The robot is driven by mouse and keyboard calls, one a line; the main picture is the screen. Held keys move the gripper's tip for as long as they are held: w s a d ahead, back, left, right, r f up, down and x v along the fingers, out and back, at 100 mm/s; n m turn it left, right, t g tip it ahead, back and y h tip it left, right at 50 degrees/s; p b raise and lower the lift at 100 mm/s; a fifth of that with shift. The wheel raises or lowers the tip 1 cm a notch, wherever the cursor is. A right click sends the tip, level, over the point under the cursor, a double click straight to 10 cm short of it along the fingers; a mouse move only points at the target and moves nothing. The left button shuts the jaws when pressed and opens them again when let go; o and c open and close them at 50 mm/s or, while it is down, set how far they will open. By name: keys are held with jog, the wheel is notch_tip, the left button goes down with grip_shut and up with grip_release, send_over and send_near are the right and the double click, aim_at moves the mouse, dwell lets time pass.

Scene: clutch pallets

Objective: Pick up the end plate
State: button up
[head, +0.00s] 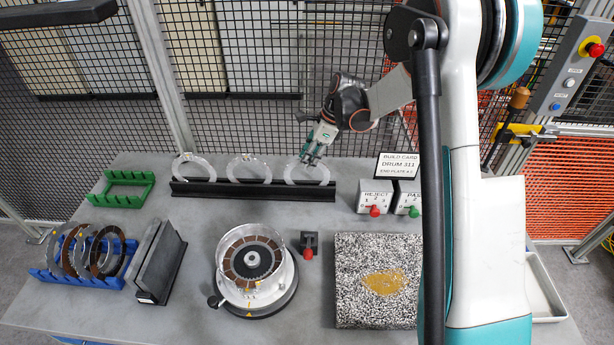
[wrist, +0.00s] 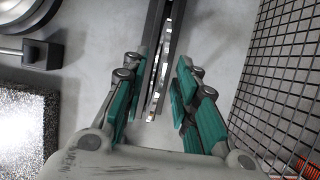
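Three clear ring-shaped end plates stand upright in a long black rack (head: 235,189): a left one (head: 188,168), a middle one (head: 248,168) and a right one (head: 306,176). My gripper (head: 313,156) is at the top of the right plate. In the wrist view my gripper (wrist: 156,84) is open, its teal-padded fingers on either side of the right plate's thin edge (wrist: 154,104). Gaps show on both sides, so the fingers look apart from it. The rack (wrist: 152,40) runs away below. A build card (head: 398,165) reads "DRUM 311" and "END PLATE", with a number too small to read surely.
A drum fixture (head: 255,302) stands front centre, and a speckled slab (head: 350,302) lies right of it. Reject (head: 370,195) and pass boxes stand right of the rack. A blue rack (head: 85,279) with several rings and a green rack (head: 121,198) are left. Mesh fencing stands behind.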

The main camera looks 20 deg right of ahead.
jog(key=x, duration=0.4)
jog(key=shift+w+a+f+b, duration=0.15)
jog(key=shift+w+a+b, duration=0.05)
jog(key=shift+a+b, duration=0.1)
grip_shut()
